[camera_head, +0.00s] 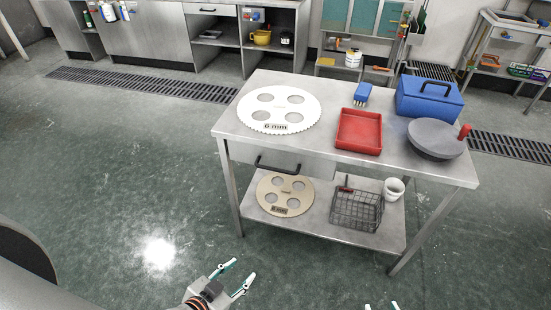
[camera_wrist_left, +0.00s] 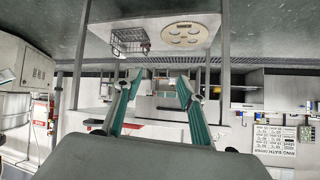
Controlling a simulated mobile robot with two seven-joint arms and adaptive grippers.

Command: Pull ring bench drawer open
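The metal bench (camera_head: 330,90) stands ahead, right of centre. Its drawer (camera_head: 312,168) sits under the left part of the top and looks closed; its dark bar handle (camera_head: 280,168) is on the front face. My left gripper (camera_head: 240,277) is at the bottom, in front of and below the drawer, apart from the handle. Its fingers are spread and empty, also in the left wrist view (camera_wrist_left: 155,85). My right gripper (camera_head: 382,305) shows only two separated fingertips at the bottom edge.
On the bench top are a white toothed ring plate (camera_head: 280,108), red tray (camera_head: 359,130), blue brush (camera_head: 362,93), blue box (camera_head: 428,97) and grey disc (camera_head: 436,138). The lower shelf (camera_head: 325,225) holds a tan plate (camera_head: 286,194), wire basket (camera_head: 357,209) and white cup (camera_head: 394,188). Floor at left is clear.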

